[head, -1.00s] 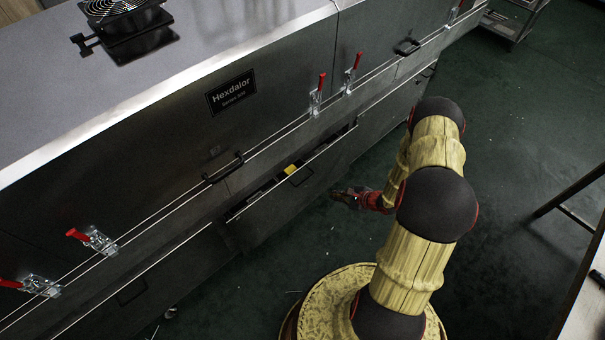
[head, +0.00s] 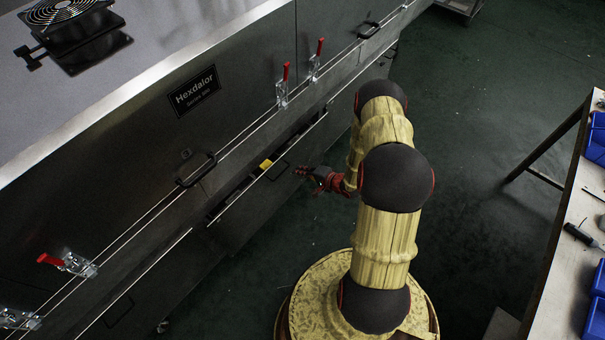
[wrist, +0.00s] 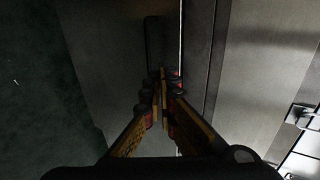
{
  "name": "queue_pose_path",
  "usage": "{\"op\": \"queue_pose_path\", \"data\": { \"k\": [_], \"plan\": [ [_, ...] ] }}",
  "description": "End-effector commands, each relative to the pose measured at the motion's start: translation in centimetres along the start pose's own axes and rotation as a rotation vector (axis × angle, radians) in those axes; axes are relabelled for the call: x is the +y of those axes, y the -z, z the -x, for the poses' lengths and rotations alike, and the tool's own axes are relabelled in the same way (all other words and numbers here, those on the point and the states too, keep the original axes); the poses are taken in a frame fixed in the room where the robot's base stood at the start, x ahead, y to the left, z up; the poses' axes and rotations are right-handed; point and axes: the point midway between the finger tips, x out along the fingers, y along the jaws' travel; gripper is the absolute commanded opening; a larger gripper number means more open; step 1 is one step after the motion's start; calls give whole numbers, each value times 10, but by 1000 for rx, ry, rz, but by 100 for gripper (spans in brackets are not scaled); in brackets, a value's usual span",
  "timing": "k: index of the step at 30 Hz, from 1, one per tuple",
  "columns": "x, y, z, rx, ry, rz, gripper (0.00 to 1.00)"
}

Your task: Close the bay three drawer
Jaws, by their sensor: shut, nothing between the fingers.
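The drawer (head: 245,222) stands part-way out of the dryer's lower front, with a dark gap behind its top edge and a small yellow item (head: 266,164) showing in the gap. Its dark handle (head: 277,171) is on the drawer front; in the wrist view a dark handle (wrist: 153,42) lies just ahead of the fingertips. My gripper (head: 300,171) is shut and empty, just right of the handle in the head view. In the wrist view my gripper (wrist: 160,78) points at the drawer front (wrist: 105,60). Whether the fingertips touch it I cannot tell.
The dryer body (head: 120,150) carries red-handled clamps (head: 282,85) and an upper handle (head: 196,170) above the drawer. A fan (head: 62,12) sits on top. A workbench (head: 560,260) with blue bins stands at the right. The green floor (head: 455,150) between is clear.

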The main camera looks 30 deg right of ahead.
Motion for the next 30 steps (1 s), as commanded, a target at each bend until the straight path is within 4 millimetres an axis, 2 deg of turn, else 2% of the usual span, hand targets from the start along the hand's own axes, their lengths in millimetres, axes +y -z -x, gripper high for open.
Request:
{"op": "queue_pose_path", "data": {
  "k": [1,8,12,18,30],
  "plan": [
    [3,-2,-13,-4,-1,2,0],
    [4,-2,-57,-4,-1,1,0],
    [-8,-2,-74,-3,0,1,0],
    [-17,-1,-87,-1,-1,-1,0],
    [-19,0,-89,-1,-1,-2,0]
  ]
}}
